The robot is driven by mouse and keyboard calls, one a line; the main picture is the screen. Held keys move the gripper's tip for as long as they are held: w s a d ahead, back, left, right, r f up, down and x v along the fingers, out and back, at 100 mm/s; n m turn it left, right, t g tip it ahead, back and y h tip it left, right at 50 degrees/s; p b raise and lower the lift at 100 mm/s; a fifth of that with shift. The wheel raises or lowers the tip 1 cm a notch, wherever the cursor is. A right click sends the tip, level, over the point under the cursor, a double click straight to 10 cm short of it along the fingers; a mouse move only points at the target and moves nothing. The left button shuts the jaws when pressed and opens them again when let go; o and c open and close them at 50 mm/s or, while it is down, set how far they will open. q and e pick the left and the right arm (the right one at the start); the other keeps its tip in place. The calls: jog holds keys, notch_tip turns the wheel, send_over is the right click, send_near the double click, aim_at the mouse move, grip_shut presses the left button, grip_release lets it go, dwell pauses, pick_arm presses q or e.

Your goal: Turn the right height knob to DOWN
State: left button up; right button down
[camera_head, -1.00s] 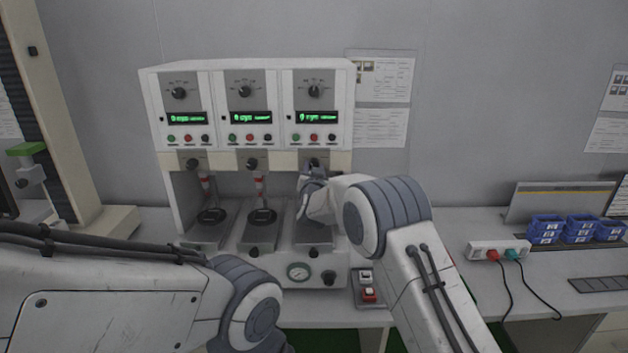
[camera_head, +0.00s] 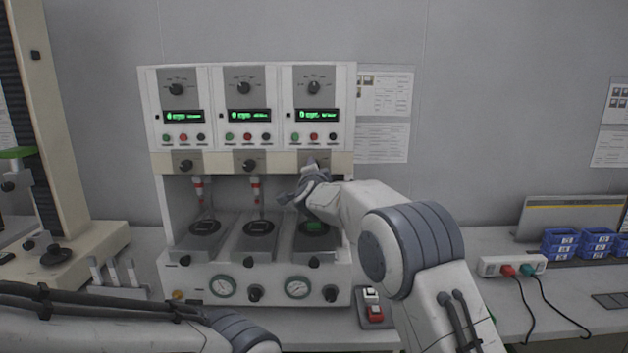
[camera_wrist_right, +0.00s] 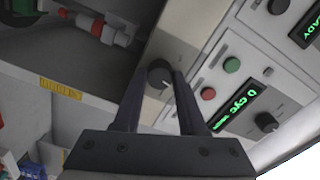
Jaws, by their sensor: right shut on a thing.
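The right height knob (camera_wrist_right: 158,74) is a dark round knob on the cream strip of the white three-station machine (camera_head: 356,120). My right gripper (camera_wrist_right: 160,78) is shut on this knob, with one dark finger on each side of it. A small white mark shows on the knob's edge in the right wrist view. In the head view my right gripper (camera_head: 311,170) reaches up to the strip under the right display, and it mostly hides the knob. The knob's label cannot be read. My left arm crosses the lower left, and its gripper is outside the picture.
Two similar knobs, left (camera_head: 186,165) and middle (camera_head: 249,165), sit on the same strip. A switch box (camera_head: 372,309), a power strip (camera_head: 512,265) and blue bins (camera_head: 560,242) stand to the right.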

jog(key=shift+d+m+b, duration=0.15)
jog(key=shift+m+b, duration=2.6)
jog(key=shift+m, duration=2.35)
jog(key=shift+c, duration=2.4)
grip_release()
